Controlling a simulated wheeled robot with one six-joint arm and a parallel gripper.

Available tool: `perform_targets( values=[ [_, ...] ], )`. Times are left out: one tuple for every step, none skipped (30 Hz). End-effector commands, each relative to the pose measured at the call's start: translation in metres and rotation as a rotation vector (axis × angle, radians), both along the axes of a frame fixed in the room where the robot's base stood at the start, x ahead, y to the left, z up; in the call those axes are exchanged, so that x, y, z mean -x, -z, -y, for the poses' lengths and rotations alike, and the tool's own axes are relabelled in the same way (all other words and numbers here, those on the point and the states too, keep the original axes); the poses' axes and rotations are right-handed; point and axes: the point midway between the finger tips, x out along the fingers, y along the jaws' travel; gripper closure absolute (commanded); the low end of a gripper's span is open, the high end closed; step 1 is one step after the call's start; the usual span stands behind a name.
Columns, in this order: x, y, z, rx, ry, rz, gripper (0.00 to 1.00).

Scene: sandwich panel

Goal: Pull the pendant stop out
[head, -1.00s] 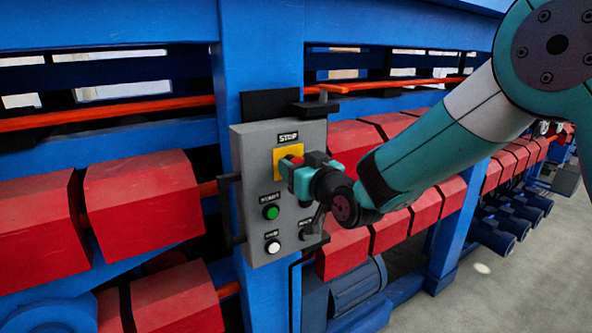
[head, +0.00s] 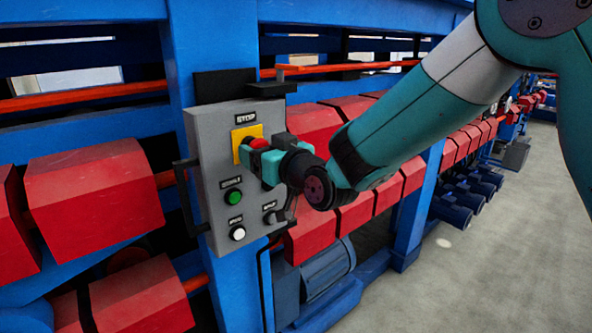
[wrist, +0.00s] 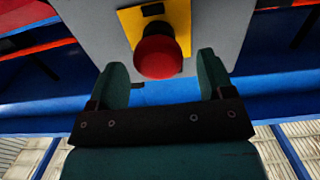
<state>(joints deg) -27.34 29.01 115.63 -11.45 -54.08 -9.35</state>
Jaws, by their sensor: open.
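The pendant is a grey control box (head: 208,168) with a yellow plate (head: 240,133) under a STOP label. The red mushroom stop button (head: 259,143) stands out from the yellow plate. It also shows in the wrist view (wrist: 158,58), between and just beyond my fingertips. My gripper (head: 258,158) is at the button in the head view, partly hiding it. In the wrist view my gripper (wrist: 156,72) is open, one finger on each side of the button with gaps. I see no contact there.
A green button (head: 233,197), a white button (head: 237,233) and a dark selector (head: 269,217) sit lower on the box. A black handle (head: 187,195) runs along its left side. Grey floor lies open at right.

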Motion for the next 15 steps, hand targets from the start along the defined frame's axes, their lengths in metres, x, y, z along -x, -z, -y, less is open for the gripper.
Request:
perform_targets(
  values=[
    [0.009,0.004,0.007,-0.001,0.002,0.002,0.26],
    [0.014,0.005,0.011,-0.001,0.002,0.001,0.26],
    [0.022,0.005,0.016,-0.002,0.002,0.001,0.26],
    [0.029,0.006,0.021,-0.002,0.002,0.001,0.26],
    [0.036,0.006,0.025,-0.001,0.002,0.002,0.26],
    [0.044,0.006,0.031,-0.003,0.002,0.002,0.26],
    [0.051,0.006,0.035,-0.003,0.002,0.002,0.26],
    [0.057,0.006,0.040,-0.002,0.002,0.001,0.26],
    [0.066,0.006,0.046,-0.002,0.003,0.002,0.26],
    [0.072,0.005,0.050,-0.003,0.002,0.002,0.26],
    [0.078,0.005,0.054,-0.003,0.002,0.002,0.26],
    [0.086,0.006,0.059,-0.003,0.002,0.002,0.26],
    [0.091,0.005,0.063,-0.002,0.002,0.001,0.26],
    [0.096,0.005,0.066,-0.001,0.003,0.002,0.26],
    [0.103,0.004,0.070,-0.002,0.002,0.001,0.26]
  ],
)
